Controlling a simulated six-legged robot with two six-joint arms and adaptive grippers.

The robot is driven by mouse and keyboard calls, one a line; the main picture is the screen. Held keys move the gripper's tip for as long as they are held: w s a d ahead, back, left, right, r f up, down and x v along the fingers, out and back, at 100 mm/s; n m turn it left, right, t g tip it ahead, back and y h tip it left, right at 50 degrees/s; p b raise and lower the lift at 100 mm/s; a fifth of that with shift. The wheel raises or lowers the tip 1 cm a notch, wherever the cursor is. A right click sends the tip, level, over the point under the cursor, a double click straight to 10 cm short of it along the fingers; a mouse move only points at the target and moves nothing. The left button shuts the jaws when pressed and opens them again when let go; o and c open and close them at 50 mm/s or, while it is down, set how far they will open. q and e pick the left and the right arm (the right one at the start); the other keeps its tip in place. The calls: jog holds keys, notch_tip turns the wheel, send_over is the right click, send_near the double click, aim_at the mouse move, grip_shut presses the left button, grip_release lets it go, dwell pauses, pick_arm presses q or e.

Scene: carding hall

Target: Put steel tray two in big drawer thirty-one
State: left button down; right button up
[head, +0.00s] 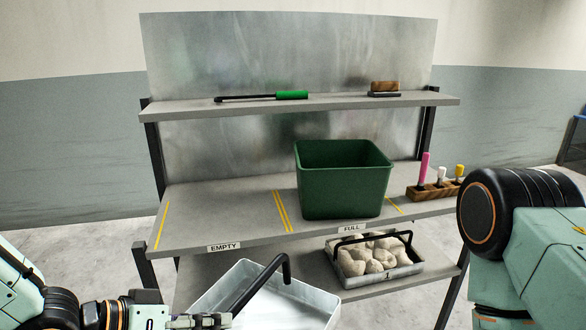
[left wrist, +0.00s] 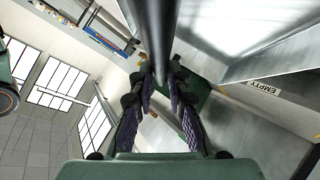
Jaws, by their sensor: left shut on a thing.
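A steel tray (head: 222,292) with a black bar handle (head: 262,284) is at the bottom of the head view, in front of the bench. Its visible inside is bare and its lower part is cut off. No number shows on it. My left gripper (head: 205,321) is shut on the handle. In the left wrist view the fingers (left wrist: 160,88) close around the dark handle bar (left wrist: 158,45), with the tray's grey wall (left wrist: 225,25) beside it. Of my right arm only links show at the right; its gripper is out of sight. No drawer is recognisable.
The bench (head: 237,212) holds a green bin (head: 340,185) and a wooden block with coloured handles (head: 433,190). "EMPTY" and "FULL" labels mark its front edge. A tray marked 1 (head: 385,279) with pale lumps sits on the lower shelf. The bench's left section is clear.

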pick_arm(q)
jog(key=a+f+b, duration=0.1)
jog(key=f+b, duration=0.2)
jog(key=a+f+b, duration=0.2)
jog(key=f, duration=0.2)
jog(key=a+f+b, duration=0.2)
jog(key=f+b, duration=0.1)
jog(key=shift+s+f+b, duration=0.15)
jog(key=shift+f+b, duration=0.15)
jog(key=shift+b, duration=0.05)
